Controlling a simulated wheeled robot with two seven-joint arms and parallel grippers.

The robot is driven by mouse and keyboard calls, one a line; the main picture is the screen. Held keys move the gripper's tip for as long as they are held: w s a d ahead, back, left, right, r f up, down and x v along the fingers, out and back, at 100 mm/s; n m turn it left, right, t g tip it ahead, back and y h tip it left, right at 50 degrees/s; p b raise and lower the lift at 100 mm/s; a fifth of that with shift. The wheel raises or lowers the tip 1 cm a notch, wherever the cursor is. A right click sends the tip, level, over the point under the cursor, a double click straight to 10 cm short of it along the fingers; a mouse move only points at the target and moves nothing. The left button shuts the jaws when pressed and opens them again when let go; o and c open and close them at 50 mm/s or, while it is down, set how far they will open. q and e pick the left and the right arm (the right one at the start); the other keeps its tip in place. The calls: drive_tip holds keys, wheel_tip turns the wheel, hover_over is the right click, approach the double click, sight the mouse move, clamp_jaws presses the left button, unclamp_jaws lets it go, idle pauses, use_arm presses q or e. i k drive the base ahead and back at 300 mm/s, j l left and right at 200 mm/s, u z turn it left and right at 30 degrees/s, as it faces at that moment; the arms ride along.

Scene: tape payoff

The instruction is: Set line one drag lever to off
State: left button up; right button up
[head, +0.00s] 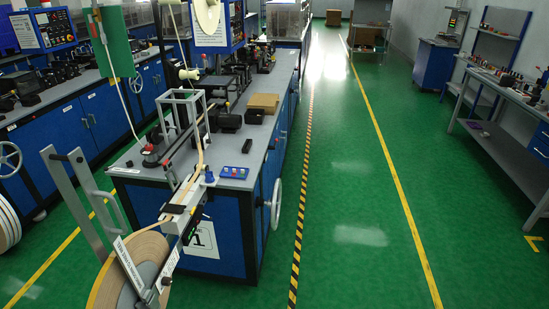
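The line one machine is a blue cabinet with a grey top (135,171) and a white sign with a 1 (201,240) on its end. At its near end, a large tape reel (105,287) with a grey hub is cut off by the bottom edge. A labelled white bar (128,264) lies across the reel's face. A small part with a red spot (166,282) sits by the hub; I cannot tell if it is the drag lever or how it is set. Grey upright bars (78,205) stand left of the reel. Neither gripper is in view.
A handwheel (276,203) sticks out from the cabinet's right side. Another blue machine (75,112) stands at the left. A workbench (500,130) is at the right. The green floor (350,200) between is clear, with a yellow-black stripe (301,190).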

sight(106, 168)
drive_tip(key=k+j+u, duration=0.15)
drive_tip(key=j+u, duration=0.3)
drive_tip(key=j, duration=0.35)
drive_tip(key=j+u, duration=0.4)
drive_tip(key=j, duration=0.35)
drive_tip(key=j+z, duration=0.9)
drive_tip(key=j, duration=0.15)
drive_tip(key=j+z, duration=0.4)
drive_tip(key=k+j+z, duration=0.15)
drive_tip(key=j+z, duration=0.6)
drive_tip(key=j, duration=0.25)
drive_tip(key=j+z, duration=0.35)
drive_tip(key=j, duration=0.25)
drive_tip(key=j+z, duration=0.35)
drive_tip(key=j, duration=0.25)
drive_tip(key=k+j+z, duration=0.2)
drive_tip(key=j+z, duration=0.15)
drive_tip(key=j, duration=0.9)
drive_tip(key=j+u, duration=0.1)
drive_tip(key=u, duration=0.4)
drive_tip(key=i+u, duration=0.15)
drive_tip(key=u, duration=0.8)
drive_tip(key=i, duration=0.05)
